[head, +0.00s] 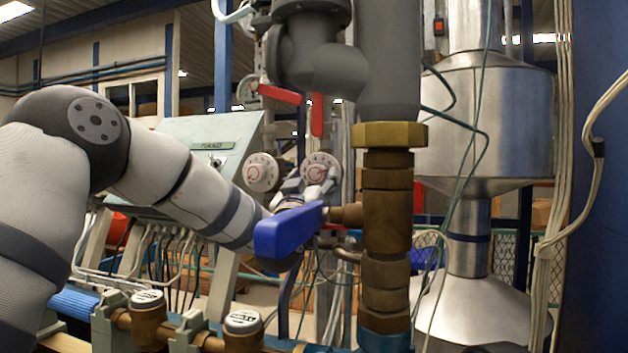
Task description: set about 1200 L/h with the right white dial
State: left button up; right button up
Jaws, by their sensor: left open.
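Two white dials with red marks show in the middle of the head view. The right white dial (320,168) is partly covered along its lower edge by my left gripper. The left white dial (262,172) is clear of it. My left gripper (322,186) is open, with its fingers at the lower part of the right dial. I cannot tell whether they touch it. The gripper's body is partly hidden behind a blue valve handle. My right gripper is not in view.
The blue valve handle (288,230) and a thick brass pipe (386,215) stand close in front of my left gripper. Two round water meters (147,300) sit low at the front. A sloped grey-green panel (205,135) is behind my arm. A steel tank (490,120) stands right.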

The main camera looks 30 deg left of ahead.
pick_arm(q)
jog(key=shift+w, duration=0.1)
jog(key=shift+c, duration=0.5)
jog(key=c, duration=1.1)
jog(key=shift+o, duration=0.2)
jog(key=m+h, duration=0.2)
jog(key=m, duration=0.2)
jog(key=shift+a+t, duration=0.15)
jog(key=shift+t, duration=0.15)
jog(key=o, duration=1.2)
jog(key=shift+c, duration=0.2)
